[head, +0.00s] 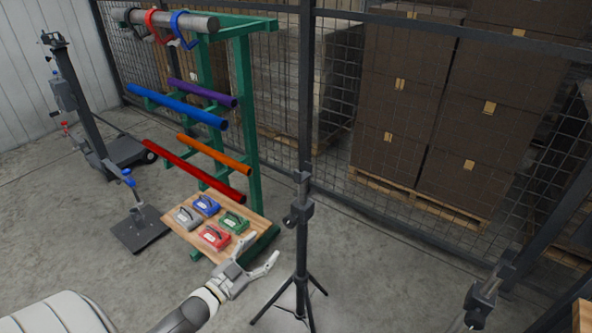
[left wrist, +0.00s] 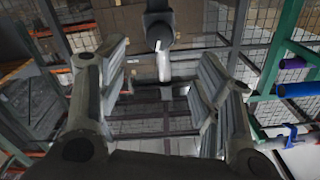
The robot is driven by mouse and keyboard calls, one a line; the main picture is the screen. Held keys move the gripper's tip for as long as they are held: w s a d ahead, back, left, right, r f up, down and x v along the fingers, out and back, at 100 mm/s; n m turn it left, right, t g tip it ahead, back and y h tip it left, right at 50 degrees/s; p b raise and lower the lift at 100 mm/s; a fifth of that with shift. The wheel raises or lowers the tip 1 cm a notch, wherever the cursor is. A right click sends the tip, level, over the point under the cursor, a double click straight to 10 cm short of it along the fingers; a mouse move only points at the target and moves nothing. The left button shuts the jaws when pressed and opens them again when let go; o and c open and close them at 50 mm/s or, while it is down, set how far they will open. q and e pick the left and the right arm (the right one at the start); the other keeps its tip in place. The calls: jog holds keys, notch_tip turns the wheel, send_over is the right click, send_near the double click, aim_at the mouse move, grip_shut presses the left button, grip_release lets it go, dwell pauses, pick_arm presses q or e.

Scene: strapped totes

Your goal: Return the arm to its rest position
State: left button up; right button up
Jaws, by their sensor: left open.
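My left gripper (head: 263,249) is open and empty, beside the front right edge of a wooden board (head: 174,205) in the head view. In the left wrist view its two fingers (left wrist: 162,80) stand apart with nothing between them. Four small handled cases rest on the board: grey (head: 187,218), blue (head: 206,205), green (head: 234,222) and red (head: 214,237). The gripper is close to the red and green ones and appears apart from them. My right gripper is not in view.
A green rack (head: 243,100) with coloured bars stands behind the board. Black, red and blue loops (head: 182,30) hang on its top pipe. A black tripod stand (head: 301,235) is right of my gripper. Wire fencing (head: 340,80) fronts stacked cartons (head: 400,140).

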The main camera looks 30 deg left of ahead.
pick_arm(q)
jog(key=s+d+f+n+g+y, duration=0.1)
jog(key=s+d+f+g, duration=0.3)
jog(key=f, duration=0.6)
jog(key=s+a+f+n+g, duration=0.1)
jog(key=s+f+g, duration=0.1)
jog(key=s+f, duration=0.6)
jog(key=s+d+f+g+y, duration=0.1)
jog(key=s+d+f+g, duration=0.2)
jog(key=f, duration=0.9)
jog(key=s+d+f+g, duration=0.4)
jog(key=s+f, duration=0.2)
jog(key=s, duration=0.6)
jog(key=s+d+f+g, duration=0.4)
jog(key=s+f, duration=0.3)
jog(key=s, duration=0.5)
jog(key=shift+s+d+f, duration=0.2)
jog(key=shift+s+d, duration=0.15)
jog(key=shift+d, duration=0.25)
jog(key=shift+c, duration=0.2)
